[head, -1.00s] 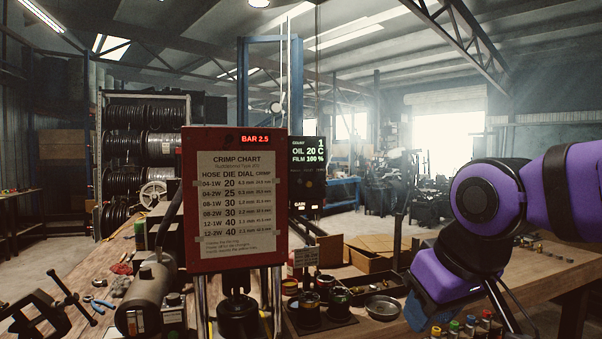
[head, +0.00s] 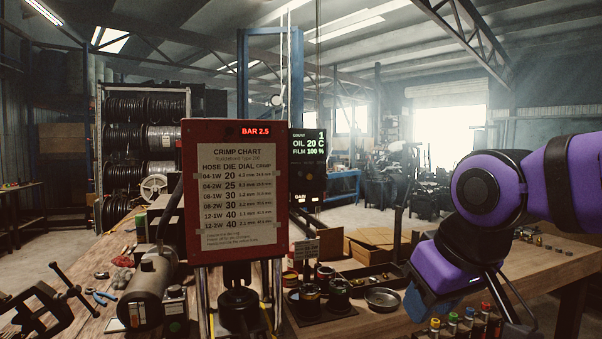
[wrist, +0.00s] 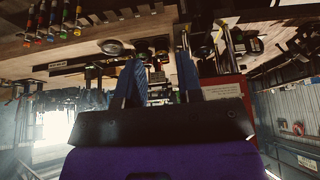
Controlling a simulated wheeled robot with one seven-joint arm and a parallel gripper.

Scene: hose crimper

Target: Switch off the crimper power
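The crimper (head: 217,135) is a red upright unit with a crimp chart (head: 237,190) on its front and a lit red "BAR 2.5" readout. A dark display box (head: 308,160) with lit text, including "OIL 20 C", is just right of it. I cannot make out a power switch for certain. My gripper is at the lower right in the head view, apart from the crimper, with its fingertips unclear there. In the wrist view, which is upside down, the two blue fingers of my gripper (wrist: 158,78) stand apart with nothing visibly held. The red crimper panel (wrist: 222,90) shows beyond them.
A grey cylinder (head: 146,292) and a clamp (head: 38,312) are left on the wooden bench. Dark pots (head: 310,300), a metal dish (head: 382,299) and colour-capped bottles (head: 467,324) stand between crimper and arm.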

